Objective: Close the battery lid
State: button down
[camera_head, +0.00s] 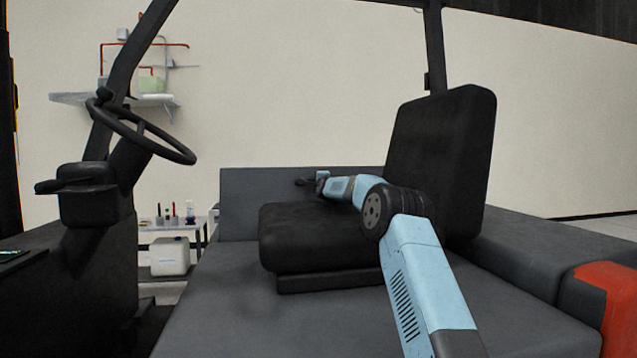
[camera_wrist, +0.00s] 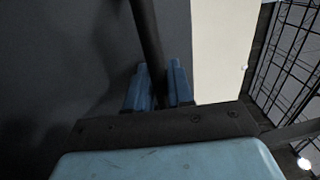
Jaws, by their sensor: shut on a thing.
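My gripper (camera_head: 311,182) reaches over the seat to the top edge of a grey panel behind it. In the wrist view its two blue fingers (camera_wrist: 157,82) are shut on a black bar (camera_wrist: 145,30), one finger on each side. The bar runs up out of the top of that view; its ends are hidden. The grey panel (camera_head: 245,200) stands upright at the far side of the grey deck (camera_head: 230,310), and I cannot tell which of these is the battery lid. A dark grey surface (camera_wrist: 60,60) fills the left of the wrist view.
A black seat (camera_head: 440,160) stands on the deck, beneath and beside my arm. A steering wheel (camera_head: 150,137) and dark posts are at the left. A small table (camera_head: 160,225) with bottles and a white canister (camera_head: 169,257) stand behind. A red part (camera_head: 607,300) is at the right.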

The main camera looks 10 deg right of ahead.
jog(key=c, duration=1.3)
grip_release()
jog(key=shift+a+f, duration=0.2)
jog(key=shift+f, duration=0.15)
jog(key=shift+o, duration=0.7)
jog(key=shift+d+r, duration=0.1)
jog(key=shift+r, duration=0.05)
jog(key=shift+s+d, duration=0.15)
jog(key=shift+s, duration=0.3)
jog(key=s, duration=1.1)
jog(key=shift+s+f, duration=0.25)
jog(key=shift+f, duration=0.15)
jog(key=shift+s+f, duration=0.15)
jog(key=shift+s, duration=0.5)
